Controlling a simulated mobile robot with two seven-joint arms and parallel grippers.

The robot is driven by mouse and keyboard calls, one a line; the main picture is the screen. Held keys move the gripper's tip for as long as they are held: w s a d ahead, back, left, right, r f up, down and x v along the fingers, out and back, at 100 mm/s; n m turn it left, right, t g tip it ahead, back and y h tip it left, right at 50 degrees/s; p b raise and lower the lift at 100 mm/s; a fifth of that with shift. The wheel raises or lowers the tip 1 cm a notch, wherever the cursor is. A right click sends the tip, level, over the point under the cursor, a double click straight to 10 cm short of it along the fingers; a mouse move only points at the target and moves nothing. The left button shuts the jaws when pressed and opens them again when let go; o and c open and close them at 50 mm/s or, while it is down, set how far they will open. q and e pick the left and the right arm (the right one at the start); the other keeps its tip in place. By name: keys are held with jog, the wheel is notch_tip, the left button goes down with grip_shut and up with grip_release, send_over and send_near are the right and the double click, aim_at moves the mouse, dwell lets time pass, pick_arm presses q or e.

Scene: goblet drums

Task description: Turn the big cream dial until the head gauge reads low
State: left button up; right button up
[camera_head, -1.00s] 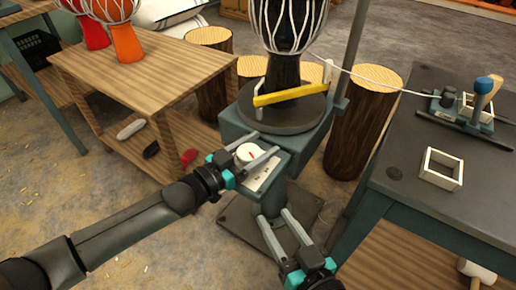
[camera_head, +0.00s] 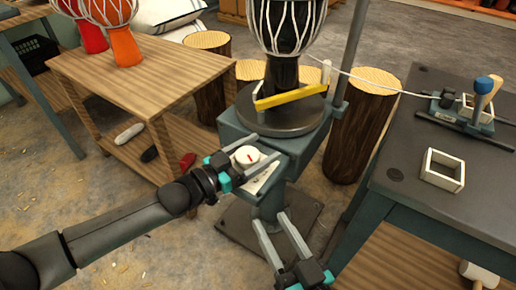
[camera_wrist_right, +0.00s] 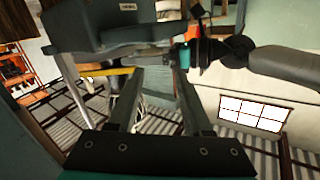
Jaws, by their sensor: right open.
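The cream dial (camera_head: 246,154), a round knob with a red mark, sits on a sloped panel at the front of the grey drum stand (camera_head: 236,128). My left gripper (camera_head: 267,148) reaches in from the left, with its fingers apart on either side of the dial. I cannot tell whether they touch it. My right gripper (camera_head: 269,217) is open and empty, low in front of the stand. It also shows in the right wrist view (camera_wrist_right: 156,80). A black goblet drum (camera_head: 285,75) stands upright on the stand. I cannot make out a gauge reading.
A yellow bar (camera_head: 290,98) crosses the drum's foot. A wooden table (camera_head: 125,68) with drums stands left. A dark bench (camera_head: 410,140) with a white square frame (camera_head: 442,169) stands right. Log stumps (camera_head: 362,125) stand behind the stand.

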pick_arm(q)
jog(key=shift+o, duration=0.9)
jog(key=shift+a, duration=0.1)
